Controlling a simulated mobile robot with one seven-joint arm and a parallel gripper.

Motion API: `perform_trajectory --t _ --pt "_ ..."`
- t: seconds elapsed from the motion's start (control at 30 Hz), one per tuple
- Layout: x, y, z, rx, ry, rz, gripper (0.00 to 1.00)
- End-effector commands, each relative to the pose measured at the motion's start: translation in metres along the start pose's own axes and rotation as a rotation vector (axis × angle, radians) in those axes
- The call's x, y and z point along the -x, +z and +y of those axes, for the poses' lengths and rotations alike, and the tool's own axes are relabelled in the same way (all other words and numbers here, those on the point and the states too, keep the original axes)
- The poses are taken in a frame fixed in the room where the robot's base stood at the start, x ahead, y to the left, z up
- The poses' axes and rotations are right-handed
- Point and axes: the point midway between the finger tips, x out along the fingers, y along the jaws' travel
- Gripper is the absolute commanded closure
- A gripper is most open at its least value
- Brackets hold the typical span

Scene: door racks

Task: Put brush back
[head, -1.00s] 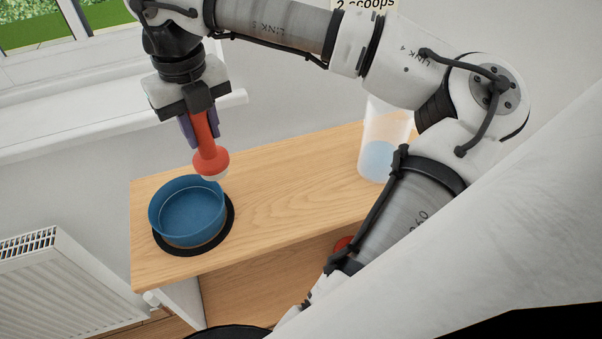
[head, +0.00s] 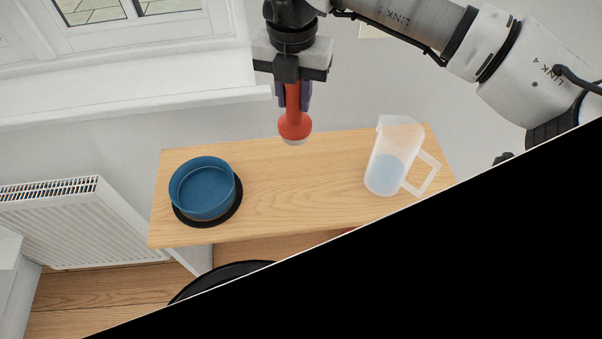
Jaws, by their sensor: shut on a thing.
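The brush (head: 294,126) has a red-orange handle and round head with a pale underside. My gripper (head: 294,95) is shut on its handle and holds it upright, head down. The brush appears above the back part of the wooden top, apart from the other things. The gripper's purple fingers lie on both sides of the handle.
A blue round bowl (head: 203,188) sits on a black round mat (head: 223,216) at the left of the wooden top (head: 285,200). A clear jug (head: 394,157) with bluish contents stands at the right. The wood between them is clear. A radiator (head: 85,222) is at left. Black covers the lower right.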

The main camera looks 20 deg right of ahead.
Motion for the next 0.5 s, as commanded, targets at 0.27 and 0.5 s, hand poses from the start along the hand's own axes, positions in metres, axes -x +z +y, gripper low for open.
perform_trajectory --t 0.27,0.5 --pt "-0.076 -0.001 0.000 0.000 0.002 0.004 1.00" --pt "-0.127 -0.001 0.000 0.001 0.002 0.003 1.00"
